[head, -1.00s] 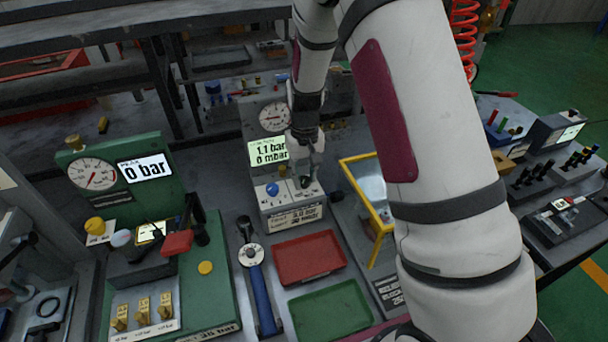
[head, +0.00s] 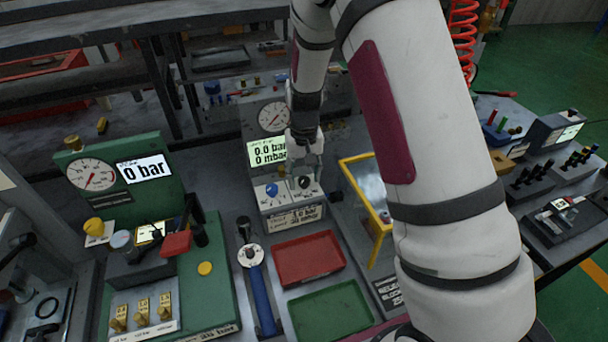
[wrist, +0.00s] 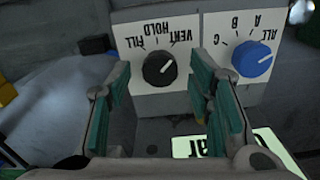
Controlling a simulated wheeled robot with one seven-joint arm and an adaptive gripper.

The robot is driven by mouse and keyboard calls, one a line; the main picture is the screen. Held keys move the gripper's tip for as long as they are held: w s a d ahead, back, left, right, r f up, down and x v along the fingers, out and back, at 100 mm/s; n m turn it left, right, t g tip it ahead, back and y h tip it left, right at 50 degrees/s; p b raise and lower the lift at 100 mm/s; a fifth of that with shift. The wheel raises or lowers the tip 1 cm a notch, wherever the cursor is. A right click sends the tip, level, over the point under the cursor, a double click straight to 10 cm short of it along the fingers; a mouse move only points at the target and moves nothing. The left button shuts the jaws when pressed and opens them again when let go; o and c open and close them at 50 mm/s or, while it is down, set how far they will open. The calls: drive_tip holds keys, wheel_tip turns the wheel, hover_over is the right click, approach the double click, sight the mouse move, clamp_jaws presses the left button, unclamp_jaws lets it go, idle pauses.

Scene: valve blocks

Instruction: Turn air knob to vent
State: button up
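The black air knob (wrist: 160,69) sits on a light panel in the wrist view, with FILL, VENT and HOLD labels upside down around it. Its white pointer line slants to the upper right there. My gripper (wrist: 170,85) is open, its teal-padded fingers to either side of the knob and apart from it. In the head view the black knob (head: 305,183) is just below my gripper (head: 304,170). The test unit's display (head: 267,152) reads 0.0 bar and 0 mbar, with a round gauge (head: 273,117) above it.
A blue knob (wrist: 252,57) with A, B, C and ALL labels sits close beside the black one. A red tray (head: 308,258) and a green tray (head: 330,312) lie in front of the unit. A yellow-framed guard (head: 365,200) stands close on the right.

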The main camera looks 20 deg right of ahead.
sight(304, 179)
wheel_tip(304, 179, up, 12)
idle(0.7)
idle(0.4)
